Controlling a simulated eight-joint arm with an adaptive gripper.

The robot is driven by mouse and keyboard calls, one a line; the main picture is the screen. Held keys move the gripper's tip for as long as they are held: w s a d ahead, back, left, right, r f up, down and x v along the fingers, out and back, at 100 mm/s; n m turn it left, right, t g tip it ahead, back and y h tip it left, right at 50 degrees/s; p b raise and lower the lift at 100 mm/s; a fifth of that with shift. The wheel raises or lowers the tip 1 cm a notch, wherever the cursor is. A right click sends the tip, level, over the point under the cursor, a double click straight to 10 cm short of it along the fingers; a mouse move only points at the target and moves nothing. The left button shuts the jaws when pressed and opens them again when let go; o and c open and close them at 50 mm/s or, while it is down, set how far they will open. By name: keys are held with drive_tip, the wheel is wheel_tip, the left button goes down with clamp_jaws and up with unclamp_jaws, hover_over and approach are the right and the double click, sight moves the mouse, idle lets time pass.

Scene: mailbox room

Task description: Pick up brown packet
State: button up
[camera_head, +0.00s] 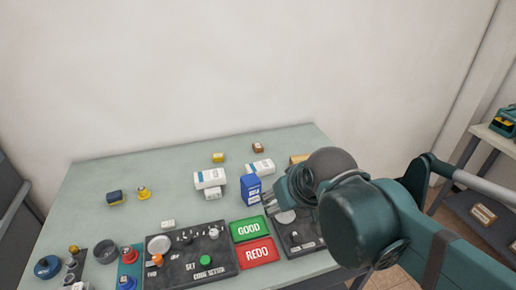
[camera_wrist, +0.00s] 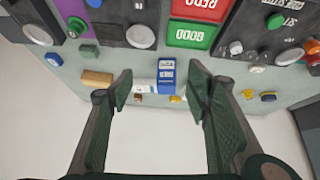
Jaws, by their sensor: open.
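A tan-brown packet (camera_head: 296,158) lies at the right back of the table in the head view, partly hidden by my arm. In the wrist view the packet (camera_wrist: 97,77) lies left of the left finger, outside the jaws. A smaller brown box (camera_head: 258,147) sits near the table's back edge; it also shows in the wrist view (camera_wrist: 138,98). My gripper (camera_head: 275,198) is over the right part of the table, beside a blue carton. In the wrist view my gripper (camera_wrist: 160,84) is open with nothing held; the blue carton shows between its fingers.
The blue carton (camera_head: 251,189) stands upright near my gripper. White boxes (camera_head: 210,179) lie to its left. Green GOOD (camera_head: 250,229) and red REDO (camera_head: 256,252) pads and control panels (camera_head: 190,262) fill the front. A wall rises behind. The table's left back area is mostly clear.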

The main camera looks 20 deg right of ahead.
drive_tip(key=w+d+r+n+g+p, duration=0.1)
drive_tip(key=w+r+n+p, duration=0.15)
drive_tip(key=w, duration=0.45)
drive_tip(key=w+r+n+g+p, duration=0.1)
drive_tip(key=w+r+n, duration=0.1)
drive_tip(key=w+r, duration=0.3)
drive_tip(key=n+g+p, duration=0.5)
drive_tip(key=n+p, duration=0.5)
drive_tip(key=n, duration=0.3)
hover_over(256, 146)
drive_tip(key=f, duration=1.7)
drive_tip(key=shift+s+a+f, duration=0.15)
drive_tip(key=shift+s+f, duration=0.1)
drive_tip(key=shift+f, duration=0.05)
drive_tip(key=shift+w+f, duration=0.2)
drive_tip(key=shift+f, duration=0.25)
drive_tip(key=shift+f, duration=0.1)
drive_tip(key=shift+f, duration=1.2)
drive_tip(key=shift+f, duration=0.1)
